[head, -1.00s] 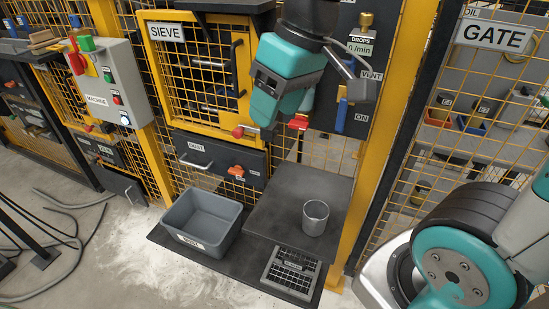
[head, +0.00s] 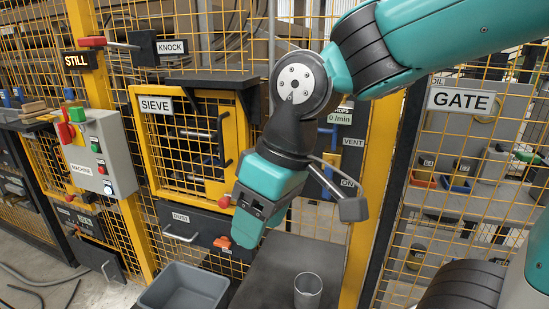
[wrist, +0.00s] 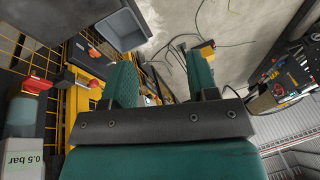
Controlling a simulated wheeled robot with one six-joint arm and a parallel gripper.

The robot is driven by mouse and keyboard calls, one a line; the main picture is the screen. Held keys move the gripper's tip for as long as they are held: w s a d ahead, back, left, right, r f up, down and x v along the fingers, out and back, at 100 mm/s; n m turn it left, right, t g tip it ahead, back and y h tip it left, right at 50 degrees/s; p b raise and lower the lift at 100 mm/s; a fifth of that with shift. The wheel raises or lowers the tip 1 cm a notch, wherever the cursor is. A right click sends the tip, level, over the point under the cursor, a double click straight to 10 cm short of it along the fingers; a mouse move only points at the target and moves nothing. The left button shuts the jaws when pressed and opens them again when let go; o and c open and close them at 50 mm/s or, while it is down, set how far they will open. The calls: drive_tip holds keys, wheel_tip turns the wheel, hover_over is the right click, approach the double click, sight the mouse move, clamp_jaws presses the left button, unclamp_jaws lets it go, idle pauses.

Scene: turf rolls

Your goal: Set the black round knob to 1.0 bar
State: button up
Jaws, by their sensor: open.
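I cannot make out the black round knob in either view; my arm covers part of the panel in the head view. A pale display reading 0.5 bar (wrist: 22,157) shows at the lower left of the wrist view. My gripper (head: 249,224) hangs in front of the sieve cabinet in the head view, pointing down and a little left. In the wrist view my gripper (wrist: 160,80) has its two teal fingers well apart, with nothing between them. The display lies to the left of the fingers there.
A grey bin (head: 183,290) and a metal cup (head: 308,291) stand low in front. The sieve door (head: 190,140) and dust drawer (head: 190,229) are behind my gripper. A yellow post (head: 375,170) stands right.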

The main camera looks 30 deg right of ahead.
drive_tip(key=w+d+r+m+t+h+p, duration=0.1)
drive_tip(key=w+d+r+m+p, duration=0.1)
drive_tip(key=w+d+r+p, duration=0.45)
drive_tip(key=w+d+r+m+t+h+p, duration=0.1)
drive_tip(key=w+d+r+m+h+p, duration=0.2)
drive_tip(key=d+r, duration=0.6)
drive_tip(key=w+d+r+m+t+p, duration=0.1)
drive_tip(key=w+d+r+m+p, duration=0.1)
drive_tip(key=w+d+r+p, duration=0.6)
drive_tip(key=x, duration=0.4)
drive_tip(key=a+x, duration=0.1)
drive_tip(key=x, duration=0.4)
drive_tip(key=a+p+x, duration=0.1)
drive_tip(key=x, duration=0.4)
drive_tip(key=shift+a+f, duration=0.2)
drive_tip(key=shift+a, duration=0.05)
drive_tip(key=c, duration=0.7)
drive_tip(key=shift+o, duration=0.2)
